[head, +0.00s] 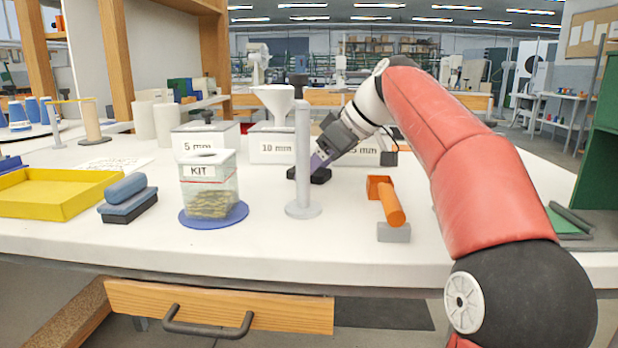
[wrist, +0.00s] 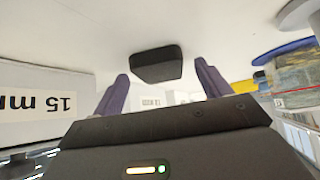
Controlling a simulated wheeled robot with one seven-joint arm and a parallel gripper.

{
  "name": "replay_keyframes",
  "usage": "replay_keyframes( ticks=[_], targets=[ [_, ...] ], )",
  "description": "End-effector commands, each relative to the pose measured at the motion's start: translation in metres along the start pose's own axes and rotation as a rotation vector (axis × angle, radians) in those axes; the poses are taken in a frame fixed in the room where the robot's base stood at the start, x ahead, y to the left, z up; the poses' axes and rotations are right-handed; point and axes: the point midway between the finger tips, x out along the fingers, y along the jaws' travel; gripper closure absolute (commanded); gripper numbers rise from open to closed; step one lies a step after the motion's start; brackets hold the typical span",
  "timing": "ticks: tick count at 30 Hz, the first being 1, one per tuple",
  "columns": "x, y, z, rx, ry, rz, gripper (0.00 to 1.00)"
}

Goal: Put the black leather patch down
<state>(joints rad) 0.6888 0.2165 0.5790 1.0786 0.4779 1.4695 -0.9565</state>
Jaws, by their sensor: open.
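The black leather patch (wrist: 156,63) is a small dark block with rounded corners. It lies on the white tabletop between and just beyond the fingertips of my gripper (wrist: 161,70), with a gap to each purple finger. My gripper is open and holds nothing. In the head view my gripper (head: 318,161) points down and left at the dark patch (head: 320,176), behind the grey post. The fingers and the post hide part of the patch there.
A grey post (head: 303,165) on a round foot stands just in front. White boxes marked 5 mm (head: 205,140), 10 mm (head: 270,150) and 15 mm (wrist: 40,103) stand behind. A KIT jar (head: 209,190) is left; an orange-handled tool (head: 390,204) lies right.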

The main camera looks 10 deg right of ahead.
Motion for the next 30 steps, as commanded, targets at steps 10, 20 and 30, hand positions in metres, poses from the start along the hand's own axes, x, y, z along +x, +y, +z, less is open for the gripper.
replay_keyframes(
  ticks=[10, 20, 30],
  targets=[
    [0.000, 0.000, 0.000, 0.000, 0.000, 0.000, 0.42],
    [0.000, 0.000, 0.000, 0.000, 0.000, 0.000, 0.75],
    [-0.011, -0.003, -0.006, -0.002, 0.000, -0.001, 0.75]
  ],
)
